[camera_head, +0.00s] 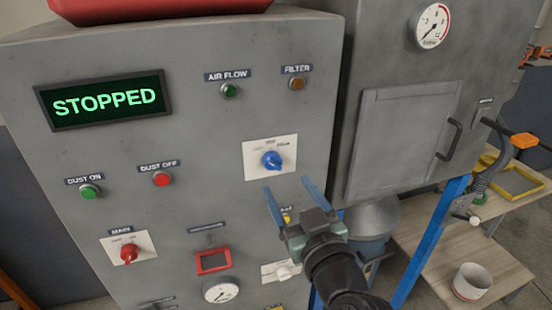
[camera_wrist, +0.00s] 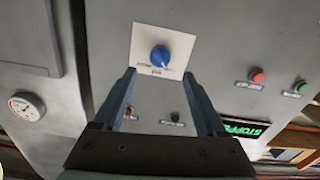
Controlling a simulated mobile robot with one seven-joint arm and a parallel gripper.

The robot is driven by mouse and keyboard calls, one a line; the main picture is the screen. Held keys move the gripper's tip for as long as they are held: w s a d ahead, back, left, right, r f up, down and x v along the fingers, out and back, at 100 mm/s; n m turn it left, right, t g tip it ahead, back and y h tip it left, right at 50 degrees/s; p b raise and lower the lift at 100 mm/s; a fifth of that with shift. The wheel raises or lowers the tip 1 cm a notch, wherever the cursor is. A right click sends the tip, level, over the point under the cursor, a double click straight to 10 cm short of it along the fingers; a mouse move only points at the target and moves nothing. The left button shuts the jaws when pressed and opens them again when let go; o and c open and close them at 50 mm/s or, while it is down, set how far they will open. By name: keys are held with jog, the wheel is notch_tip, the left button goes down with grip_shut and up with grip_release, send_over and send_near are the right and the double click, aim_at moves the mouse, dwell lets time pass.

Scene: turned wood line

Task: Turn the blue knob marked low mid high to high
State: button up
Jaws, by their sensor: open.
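The blue knob (camera_head: 271,160) sits on a white label plate (camera_head: 249,170) on the grey cabinet's front. The plate has small lettering along its top, too small to read surely. Which mark the knob points at is hard to tell. My gripper (camera_head: 287,186) is open, its two blue fingers apart and empty, just below the knob in the head view. In the wrist view the knob (camera_wrist: 160,55) shows upside down, centred between and beyond the fingertips (camera_wrist: 159,74). The fingers do not appear to touch it.
A green STOPPED display (camera_head: 108,100), a red main switch (camera_head: 129,252), and green (camera_head: 89,191) and red (camera_head: 162,179) buttons share the panel. A small red-framed window (camera_head: 213,261) is lower down. A handled door (camera_head: 404,140) is at right.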

aim_at(276, 167)
jog(key=p+x, duration=0.2)
jog(key=x, duration=0.6)
grip_shut()
